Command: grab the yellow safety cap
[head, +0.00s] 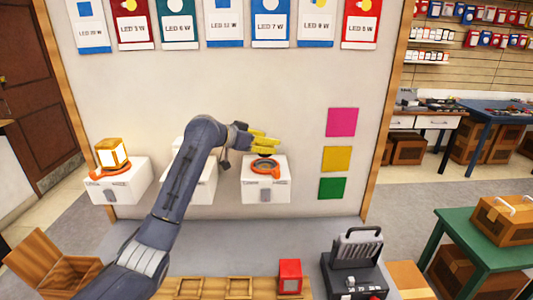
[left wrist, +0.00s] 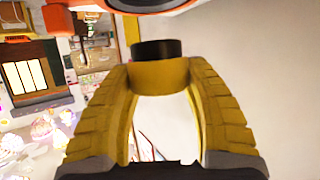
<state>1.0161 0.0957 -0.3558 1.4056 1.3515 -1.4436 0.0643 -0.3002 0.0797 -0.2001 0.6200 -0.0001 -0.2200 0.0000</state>
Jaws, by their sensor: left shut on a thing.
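My left gripper (head: 264,140) has yellow fingers and is above the orange ring (head: 265,167) on the right-hand white box (head: 278,190). In the left wrist view the left gripper (left wrist: 160,75) is shut on a short yellow piece with a black end, which looks like the yellow safety cap (left wrist: 172,74). The cap is pinched between the fingertips. In the head view it is mostly hidden by the fingers; a dark bit shows just under them. An orange rim shows beyond it at the top of the left wrist view. My right gripper is not in view.
My left arm partly covers the middle box (head: 205,188).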

